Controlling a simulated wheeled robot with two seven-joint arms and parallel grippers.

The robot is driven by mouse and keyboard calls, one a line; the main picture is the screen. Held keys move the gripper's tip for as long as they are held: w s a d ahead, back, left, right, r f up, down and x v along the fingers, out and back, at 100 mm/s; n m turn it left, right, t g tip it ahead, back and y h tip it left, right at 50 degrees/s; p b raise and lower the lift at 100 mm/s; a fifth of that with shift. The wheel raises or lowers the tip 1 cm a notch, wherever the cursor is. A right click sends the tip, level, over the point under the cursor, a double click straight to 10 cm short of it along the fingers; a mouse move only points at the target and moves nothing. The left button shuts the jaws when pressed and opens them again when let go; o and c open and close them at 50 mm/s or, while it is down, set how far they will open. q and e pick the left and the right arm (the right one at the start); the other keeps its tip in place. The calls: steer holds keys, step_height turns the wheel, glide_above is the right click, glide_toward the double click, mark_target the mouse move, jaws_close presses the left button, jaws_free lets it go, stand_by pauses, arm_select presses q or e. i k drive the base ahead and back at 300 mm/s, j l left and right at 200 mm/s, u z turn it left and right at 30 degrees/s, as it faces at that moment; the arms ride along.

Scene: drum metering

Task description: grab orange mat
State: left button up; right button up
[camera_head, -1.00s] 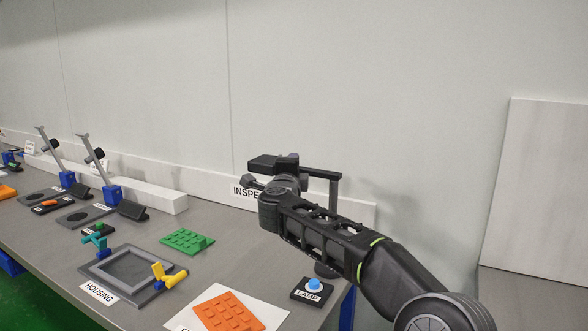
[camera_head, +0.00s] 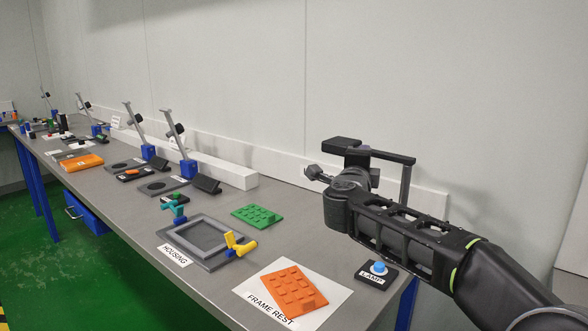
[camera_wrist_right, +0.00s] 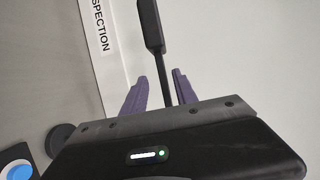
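The orange mat, a flat studded plate (camera_head: 293,290) with a raised block at one corner, lies on a white sheet labelled FRAME REST (camera_head: 325,318) near the bench's front edge. My right arm comes in from the right, above and behind the mat. In the right wrist view, my right gripper's purple fingers (camera_wrist_right: 160,92) stand apart. A black bar shows between them, seemingly beyond the fingers, and I see no grip on it. The right gripper is away from the mat. My left gripper is not in view.
A green studded plate (camera_head: 257,216) lies behind a grey housing frame (camera_head: 204,240) with yellow and teal clamps. A blue-buttoned lamp box (camera_head: 377,272) sits right of the mat. A dark stand (camera_head: 405,187) rises behind my right arm.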

mark_target(295, 295)
steer(key=k+j, duration=0.3)
steer(key=k, duration=0.15)
steer(key=k+j, duration=0.25)
steer(key=k, duration=0.15)
steer(key=k+j, duration=0.3)
steer(key=k, duration=0.15)
